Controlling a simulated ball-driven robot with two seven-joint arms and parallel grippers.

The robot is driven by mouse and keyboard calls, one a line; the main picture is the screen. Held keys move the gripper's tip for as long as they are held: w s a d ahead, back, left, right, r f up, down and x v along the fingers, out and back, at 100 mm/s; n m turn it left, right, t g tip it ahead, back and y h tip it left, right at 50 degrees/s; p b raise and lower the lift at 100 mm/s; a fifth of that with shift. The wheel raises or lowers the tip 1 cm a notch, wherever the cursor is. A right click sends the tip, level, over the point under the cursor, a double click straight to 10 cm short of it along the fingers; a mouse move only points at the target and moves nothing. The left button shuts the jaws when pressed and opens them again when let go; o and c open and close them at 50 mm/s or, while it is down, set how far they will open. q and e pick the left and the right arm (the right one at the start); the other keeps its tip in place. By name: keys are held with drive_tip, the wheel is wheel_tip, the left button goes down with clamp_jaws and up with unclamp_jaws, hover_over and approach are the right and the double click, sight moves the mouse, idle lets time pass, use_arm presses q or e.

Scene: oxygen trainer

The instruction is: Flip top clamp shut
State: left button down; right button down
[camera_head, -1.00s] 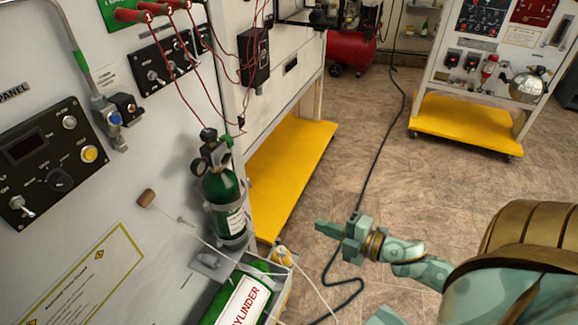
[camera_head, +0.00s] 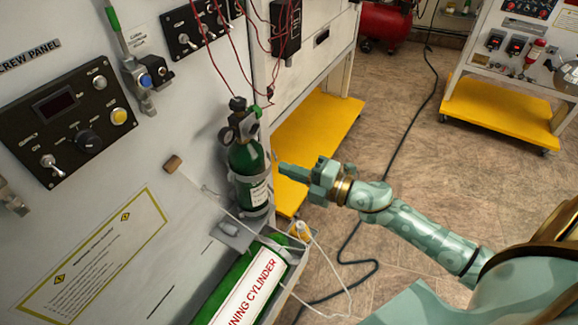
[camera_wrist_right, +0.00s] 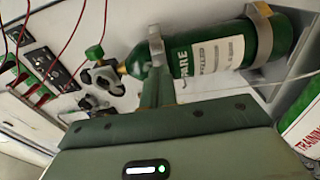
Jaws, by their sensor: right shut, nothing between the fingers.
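A green spare cylinder (camera_head: 245,160) stands upright against the white panel. It lies sideways in the right wrist view (camera_wrist_right: 205,52). A grey metal clamp band (camera_wrist_right: 157,45) shows near its neck in the wrist view; I cannot tell whether it is shut. A lower band (camera_wrist_right: 262,32) wraps the cylinder further down and also shows in the head view (camera_head: 257,210). My right gripper (camera_head: 284,169) is shut and empty, its fingers pointing at the cylinder's upper right side. In the wrist view its fingers (camera_wrist_right: 157,90) overlap the cylinder below the upper band. My left gripper is out of view.
A brown knob (camera_head: 172,163) on a thin white line sticks out left of the cylinder. Red cables (camera_head: 235,75) hang above.

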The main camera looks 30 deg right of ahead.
sight(275, 155)
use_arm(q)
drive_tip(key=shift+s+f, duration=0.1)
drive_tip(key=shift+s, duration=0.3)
use_arm(e)
drive_tip(key=shift+w+d, duration=0.15)
drive_tip(key=shift+w, duration=0.5)
drive_tip(key=shift+w+d+n+g+y+b, duration=0.15)
drive_tip(key=shift+w+n+g+y+b, duration=0.3)
drive_tip(key=shift+w, duration=0.45)
drive_tip(key=shift+w+d+n+g+y+b, duration=0.15)
drive_tip(key=shift+w+n+g+y+b, duration=0.15)
drive_tip(key=shift+w+y+b, duration=0.4)
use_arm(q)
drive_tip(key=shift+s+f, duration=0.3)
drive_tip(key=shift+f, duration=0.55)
use_arm(e)
drive_tip(key=shift+f, duration=0.1)
